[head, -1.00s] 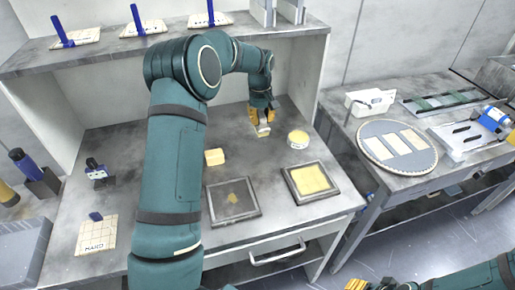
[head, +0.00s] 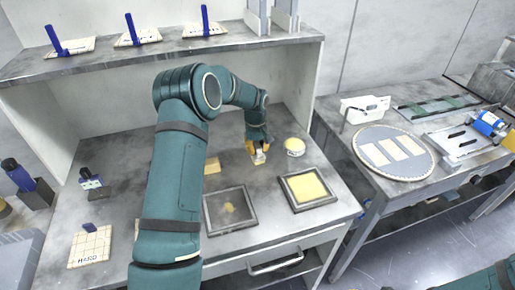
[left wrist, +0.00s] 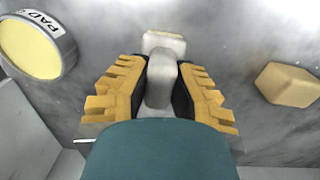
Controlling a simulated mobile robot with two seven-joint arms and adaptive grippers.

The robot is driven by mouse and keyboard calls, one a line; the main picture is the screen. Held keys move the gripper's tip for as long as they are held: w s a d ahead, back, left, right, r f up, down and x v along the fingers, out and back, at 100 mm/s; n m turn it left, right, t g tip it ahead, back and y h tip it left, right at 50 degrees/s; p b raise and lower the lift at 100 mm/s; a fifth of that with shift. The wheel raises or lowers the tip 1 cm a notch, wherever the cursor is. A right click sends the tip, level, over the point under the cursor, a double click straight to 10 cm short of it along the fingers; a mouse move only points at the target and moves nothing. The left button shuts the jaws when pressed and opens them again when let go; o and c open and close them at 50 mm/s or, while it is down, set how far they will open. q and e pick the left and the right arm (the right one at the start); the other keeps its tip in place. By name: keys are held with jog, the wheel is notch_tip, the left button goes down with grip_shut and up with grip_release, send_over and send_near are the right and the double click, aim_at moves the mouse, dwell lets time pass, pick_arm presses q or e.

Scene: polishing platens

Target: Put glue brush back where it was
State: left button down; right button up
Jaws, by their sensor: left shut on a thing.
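My left gripper (head: 257,150) is shut on the glue brush (left wrist: 162,82). In the left wrist view, the brush has a grey handle between the yellow fingers and a wide pale head beyond the fingertips. In the head view, the brush's pale head (head: 259,159) shows below the fingers, over the bench between a yellow block and a round tin. I cannot tell whether it touches the bench top. Part of my right arm shows at the bottom right corner; its gripper is out of view.
The round tin of yellow pad material (head: 294,146) stands right of the brush; the yellow block (head: 211,165) lies left. Two framed square trays, one dark (head: 207,220) and one yellow-filled (head: 285,191), lie in front. A shelf (head: 190,50) overhangs the back.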

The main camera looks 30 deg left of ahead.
aim_at(256, 144)
pick_arm(q)
jog(key=shift+f, duration=0.15)
jog(key=c, duration=1)
grip_release()
jog(key=shift+r, duration=0.25)
jog(key=r, duration=0.8)
jog(key=r+p, duration=0.1)
jog(key=r, duration=0.2)
jog(key=shift+a+r, duration=0.25)
jog(key=shift+r, duration=0.15)
